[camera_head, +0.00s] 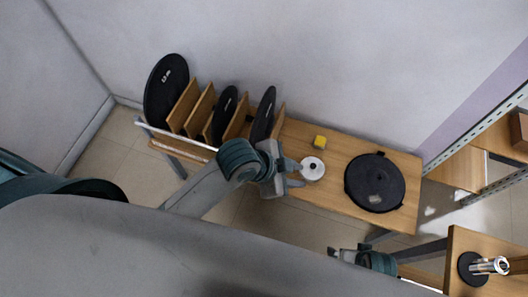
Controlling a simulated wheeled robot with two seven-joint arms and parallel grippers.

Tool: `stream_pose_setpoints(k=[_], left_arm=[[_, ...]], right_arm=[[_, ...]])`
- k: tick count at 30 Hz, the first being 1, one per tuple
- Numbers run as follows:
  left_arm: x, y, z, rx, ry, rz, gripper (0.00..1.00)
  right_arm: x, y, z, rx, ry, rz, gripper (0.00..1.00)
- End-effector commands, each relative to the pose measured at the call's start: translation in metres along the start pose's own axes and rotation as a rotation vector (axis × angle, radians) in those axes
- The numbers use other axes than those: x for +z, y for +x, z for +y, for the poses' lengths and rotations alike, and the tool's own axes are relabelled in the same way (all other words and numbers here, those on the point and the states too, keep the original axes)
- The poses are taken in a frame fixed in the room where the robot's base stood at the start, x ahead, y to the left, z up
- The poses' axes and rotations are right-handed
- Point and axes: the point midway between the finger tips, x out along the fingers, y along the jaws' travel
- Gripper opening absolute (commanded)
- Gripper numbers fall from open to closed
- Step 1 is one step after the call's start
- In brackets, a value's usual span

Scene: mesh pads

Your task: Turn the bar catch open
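A thin white bar (175,136) runs along the front of the wooden rack at the left end of the bench; I cannot tell for certain that it is the bar catch. Its right end comes close to my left arm. My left gripper (296,174) is over the bench, its two fingers apart and nothing visible between them. It is just left of a white round piece with a central hole (313,168); I cannot tell whether they touch. My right gripper (346,252) shows small and partly hidden at the lower middle, in front of the bench.
Black discs (166,92) stand upright between wooden dividers (183,106). A yellow block (320,142) and a large black disc (375,182) lie on the wooden bench (335,200). At lower right, a chrome piece (488,266) and a black disc (470,270) are on another table (470,240).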

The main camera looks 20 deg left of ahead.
Motion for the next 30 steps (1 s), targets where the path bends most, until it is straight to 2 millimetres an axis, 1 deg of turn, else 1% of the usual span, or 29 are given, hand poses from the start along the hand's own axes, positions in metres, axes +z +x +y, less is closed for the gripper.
stream_pose_setpoints(k=[1,3,6,9,13,17,22,26,29,30], left_arm=[[-0.017,0.0,-0.001,0.018,0.1,0.019,0.28],[-0.035,0.001,0.002,0.049,0.237,0.042,0.28],[-0.054,0.005,0.008,0.093,0.426,0.066,0.28],[-0.067,0.008,0.013,0.135,0.609,0.079,0.28],[-0.074,0.013,0.016,0.189,0.836,0.085,0.28],[-0.071,0.018,0.014,0.246,1.048,0.073,0.28],[-0.055,0.021,0.001,0.327,1.299,0.037,0.28],[-0.036,0.021,-0.016,0.396,1.466,-0.003,0.28],[-0.019,0.019,-0.035,0.453,1.579,-0.041,0.28],[-0.011,0.017,-0.044,0.475,1.621,-0.058,0.28]], right_arm=[[0.007,0.012,-0.001,-0.001,-0.001,-0.013,1.0],[0.015,0.029,-0.001,-0.002,-0.002,-0.024,1.0],[0.029,0.053,-0.002,-0.003,-0.004,-0.037,1.0],[0.044,0.077,-0.003,-0.004,-0.006,-0.049,1.0],[0.066,0.107,-0.004,-0.006,-0.009,-0.065,1.0],[0.091,0.134,-0.006,-0.008,-0.012,-0.08,1.0],[0.126,0.164,-0.008,-0.01,-0.016,-0.099,1.0],[0.155,0.183,-0.009,-0.011,-0.02,-0.113,1.0],[0.179,0.196,-0.009,-0.012,-0.022,-0.125,1.0],[0.189,0.2,-0.009,-0.013,-0.023,-0.13,1.0]])
